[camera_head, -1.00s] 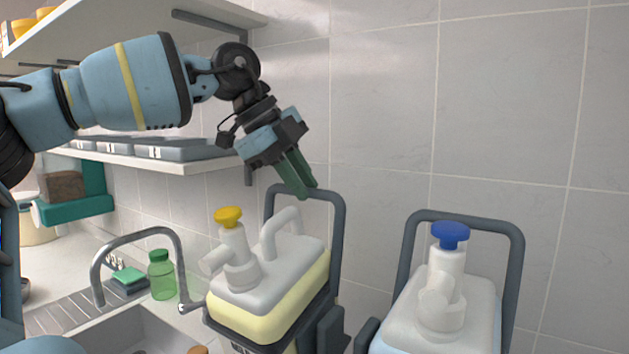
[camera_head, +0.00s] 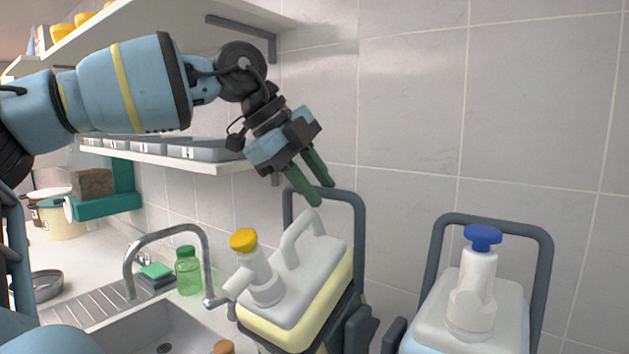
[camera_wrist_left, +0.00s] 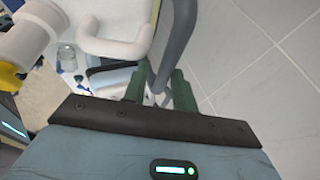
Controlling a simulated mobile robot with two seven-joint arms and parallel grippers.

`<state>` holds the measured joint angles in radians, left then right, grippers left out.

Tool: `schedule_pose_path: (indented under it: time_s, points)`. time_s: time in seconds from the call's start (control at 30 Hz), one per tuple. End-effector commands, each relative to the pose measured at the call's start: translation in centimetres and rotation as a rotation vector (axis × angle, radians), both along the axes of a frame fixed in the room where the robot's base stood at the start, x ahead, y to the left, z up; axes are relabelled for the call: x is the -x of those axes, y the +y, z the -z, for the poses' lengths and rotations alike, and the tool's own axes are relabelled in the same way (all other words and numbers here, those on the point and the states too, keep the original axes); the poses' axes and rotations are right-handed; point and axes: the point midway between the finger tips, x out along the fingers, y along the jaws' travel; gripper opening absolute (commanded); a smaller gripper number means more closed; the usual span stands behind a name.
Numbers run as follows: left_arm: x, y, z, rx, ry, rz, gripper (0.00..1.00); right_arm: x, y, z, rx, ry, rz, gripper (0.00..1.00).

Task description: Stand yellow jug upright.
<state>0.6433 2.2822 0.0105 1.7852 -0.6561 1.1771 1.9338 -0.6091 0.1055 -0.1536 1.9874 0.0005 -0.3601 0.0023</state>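The yellow jug (camera_head: 317,300) has a white top, a yellow pump cap (camera_head: 243,239) and a white loop handle (camera_head: 303,232). It sits tilted in a dark grey wire holder (camera_head: 360,235). My left gripper (camera_head: 322,194) is open, pointing down just above the holder's top bar and the jug's handle. My right gripper is not in view.
A blue-capped jug (camera_head: 470,310) stands in a second holder to the right. A sink with a tap (camera_head: 165,235), a green bottle (camera_head: 188,272) and a sponge (camera_head: 156,271) are at left. A shelf (camera_head: 165,160) with grey trays hangs behind. The wall at right is bare.

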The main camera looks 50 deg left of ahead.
Motion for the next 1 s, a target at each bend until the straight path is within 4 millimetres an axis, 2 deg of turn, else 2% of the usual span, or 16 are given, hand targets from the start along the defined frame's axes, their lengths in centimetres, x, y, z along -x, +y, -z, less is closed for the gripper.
schedule_pose_path:
  time_s: [0.17,0.4,0.6,1.0]
  points:
    - [0.4,0.2,-0.9,0.000,-0.003,-0.001,0.25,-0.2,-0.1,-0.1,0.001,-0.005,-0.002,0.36]
    - [2.3,1.1,-4.0,0.000,-0.004,-0.003,0.25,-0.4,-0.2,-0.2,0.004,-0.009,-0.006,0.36]
    - [3.6,1.7,-5.9,0.000,-0.001,-0.001,0.25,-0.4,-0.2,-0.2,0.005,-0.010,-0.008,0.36]
    - [3.9,1.9,-6.4,0.000,0.001,0.000,0.25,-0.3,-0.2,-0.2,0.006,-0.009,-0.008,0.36]
